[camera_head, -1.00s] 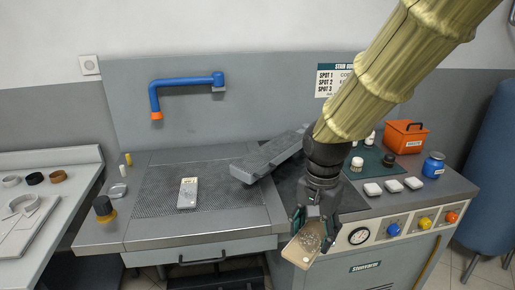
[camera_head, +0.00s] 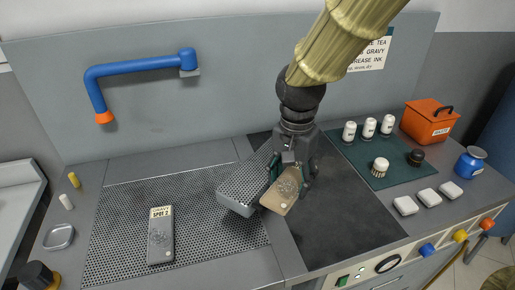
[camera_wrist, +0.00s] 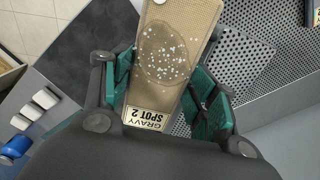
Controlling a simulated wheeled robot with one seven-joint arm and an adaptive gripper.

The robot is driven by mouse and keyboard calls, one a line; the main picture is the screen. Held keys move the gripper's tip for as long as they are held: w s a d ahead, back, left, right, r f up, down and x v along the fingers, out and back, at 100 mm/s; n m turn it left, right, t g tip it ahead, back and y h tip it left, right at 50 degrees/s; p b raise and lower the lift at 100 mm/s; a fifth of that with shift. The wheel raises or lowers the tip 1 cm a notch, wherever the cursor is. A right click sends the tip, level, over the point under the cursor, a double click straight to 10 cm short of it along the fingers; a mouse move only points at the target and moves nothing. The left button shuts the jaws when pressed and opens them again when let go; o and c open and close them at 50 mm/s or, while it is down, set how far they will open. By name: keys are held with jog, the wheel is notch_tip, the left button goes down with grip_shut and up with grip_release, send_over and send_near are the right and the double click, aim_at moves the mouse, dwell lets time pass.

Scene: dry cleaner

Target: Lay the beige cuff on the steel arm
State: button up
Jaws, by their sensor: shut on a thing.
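The beige cuff (camera_head: 279,196) has a darker round stain with pale specks. My gripper (camera_head: 289,172) is shut on it, with green pads on either side, and the cuff hangs tilted. In the wrist view the cuff (camera_wrist: 180,50) carries a label reading "GRAVY SPOT 2". The perforated steel arm (camera_head: 240,187) juts out at the middle of the bench. In the head view the cuff overlaps the arm's right side; whether they touch I cannot tell. The wrist view shows the arm's perforated top (camera_wrist: 238,62) just right of the cuff.
A grey labelled cuff (camera_head: 160,238) lies on the perforated board (camera_head: 110,225) at left. A blue swing pipe (camera_head: 140,67) is above it. Bottles and brushes stand on a green mat (camera_head: 362,158) at right, with white pads (camera_head: 428,197) and an orange box (camera_head: 428,122) nearby. The dark panel (camera_head: 345,225) is clear.

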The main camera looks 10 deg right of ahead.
jog(key=p, duration=0.4)
send_over(268, 159)
jog(key=shift+f, duration=0.55)
jog(key=shift+f+p, duration=0.4)
jog(key=shift+f, duration=1.45)
jog(key=shift+f, duration=0.15)
jog(key=o, duration=0.9)
jog(key=shift+o, duration=0.2)
notch_tip(268, 159, up, 12)
jog(key=b, duration=0.2)
jog(key=shift+r, duration=0.2)
